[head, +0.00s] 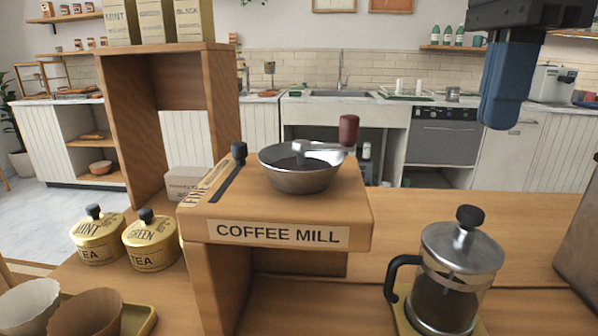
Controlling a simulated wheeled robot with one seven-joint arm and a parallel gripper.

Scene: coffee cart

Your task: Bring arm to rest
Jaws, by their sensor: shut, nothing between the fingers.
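My gripper (500,115) hangs at the top right of the head view, with a dark body above and blue fingers pointing down. It is shut and empty, and it touches nothing that I can see. It appears above and behind the French press in the picture. The rest of my arm is out of view.
A wooden coffee mill (356,213) with a metal bowl (300,180) and crank stands in the middle. A glass French press (450,268) is at the lower right. Tea tins (150,245) and paper filters (85,318) are at left. A wooden shelf (128,120) bears tea boxes.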

